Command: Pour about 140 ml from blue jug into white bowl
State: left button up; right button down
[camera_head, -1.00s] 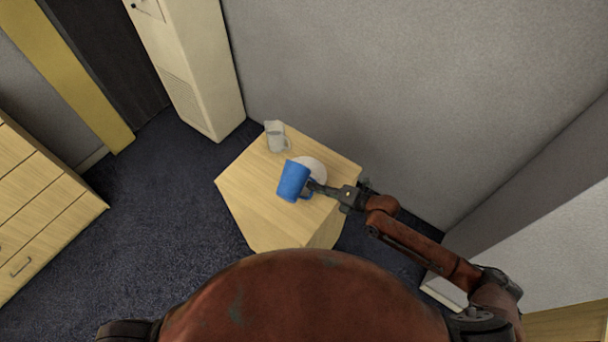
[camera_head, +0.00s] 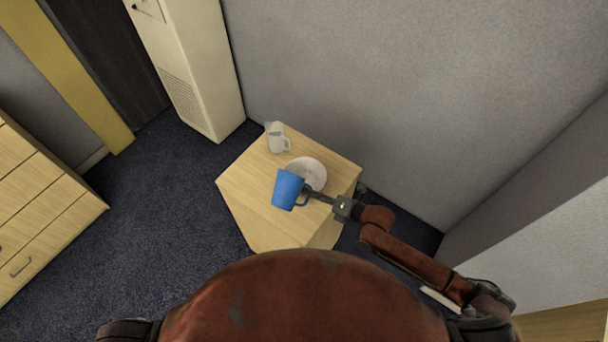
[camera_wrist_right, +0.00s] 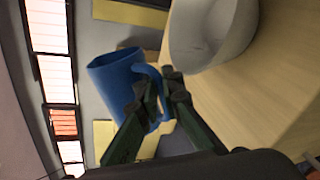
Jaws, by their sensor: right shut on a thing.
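The blue jug (camera_head: 287,189) is held by its handle in my right gripper (camera_head: 308,195). In the head view it is in front of and left of the white bowl (camera_head: 312,170) and hides a small part of its near edge. The right wrist view shows the jug (camera_wrist_right: 117,95) with its handle between the fingers of my right gripper (camera_wrist_right: 158,97). The white bowl (camera_wrist_right: 210,38) stands on the table beside it, apart from the jug in that view. The jug's contents cannot be made out. My left gripper is not in view.
A light wooden table (camera_head: 250,200) carries the bowl. A whitish-grey jug or mug (camera_head: 277,139) stands behind and left of the bowl. A wall (camera_head: 330,80) rises behind the table. A tall cream cabinet (camera_head: 195,75) stands at the back left. The table's left part is clear.

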jog(key=shift+f, duration=0.3)
jog(key=shift+n, duration=0.3)
jog(key=shift+s+a+f+n+t+b, duration=0.25)
jog(key=shift+n+b, duration=0.25)
jog(key=shift+b, duration=0.25)
jog(key=shift+w+d+r, duration=0.1)
jog(key=shift+w, duration=0.1)
jog(key=shift+t, duration=0.25)
jog(key=shift+n, duration=0.3)
dwell(0.6)
